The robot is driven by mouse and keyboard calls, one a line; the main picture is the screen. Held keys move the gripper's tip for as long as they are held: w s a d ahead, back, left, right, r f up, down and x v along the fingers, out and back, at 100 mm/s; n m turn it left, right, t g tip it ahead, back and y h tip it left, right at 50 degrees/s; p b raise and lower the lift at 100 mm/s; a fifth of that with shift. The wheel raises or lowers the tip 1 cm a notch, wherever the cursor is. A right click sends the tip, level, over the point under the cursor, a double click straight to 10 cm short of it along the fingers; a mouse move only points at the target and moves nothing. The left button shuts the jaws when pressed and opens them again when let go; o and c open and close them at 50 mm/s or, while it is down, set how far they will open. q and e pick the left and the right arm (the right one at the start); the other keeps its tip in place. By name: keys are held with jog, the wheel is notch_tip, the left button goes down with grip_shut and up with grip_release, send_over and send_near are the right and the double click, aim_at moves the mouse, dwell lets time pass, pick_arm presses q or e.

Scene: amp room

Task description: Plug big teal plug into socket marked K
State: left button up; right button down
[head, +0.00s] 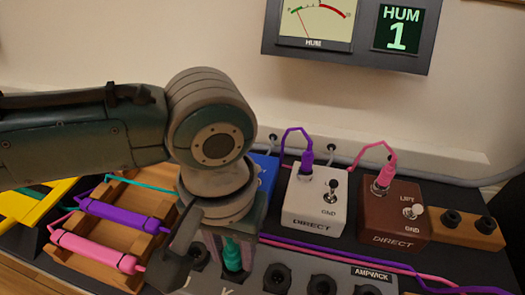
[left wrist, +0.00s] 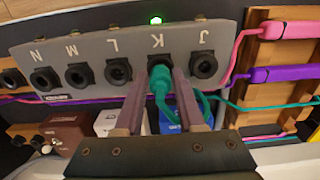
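The big teal plug (head: 232,255) stands at the socket marked K on the grey panel (head: 252,280). In the left wrist view the teal plug (left wrist: 159,80) covers most of socket K (left wrist: 157,60), and its teal cable bends to the right. I cannot tell how deep it sits. My left gripper (head: 233,245) is over the panel. My right gripper is not in view.
Sockets J (left wrist: 203,65), L (left wrist: 118,71) and others beside K are empty. A green light (left wrist: 155,20) glows near K. A wooden rack (head: 125,215) holds purple and pink plugs at left. White (head: 315,200) and brown (head: 395,210) boxes stand behind. A meter reads HUM 1 (head: 402,30).

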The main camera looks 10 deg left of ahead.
pick_arm(q)
jog(key=o, duration=0.4)
jog(key=shift+c, duration=0.2)
notch_tip(320, 180, up, 10)
jog(key=p, duration=0.9)
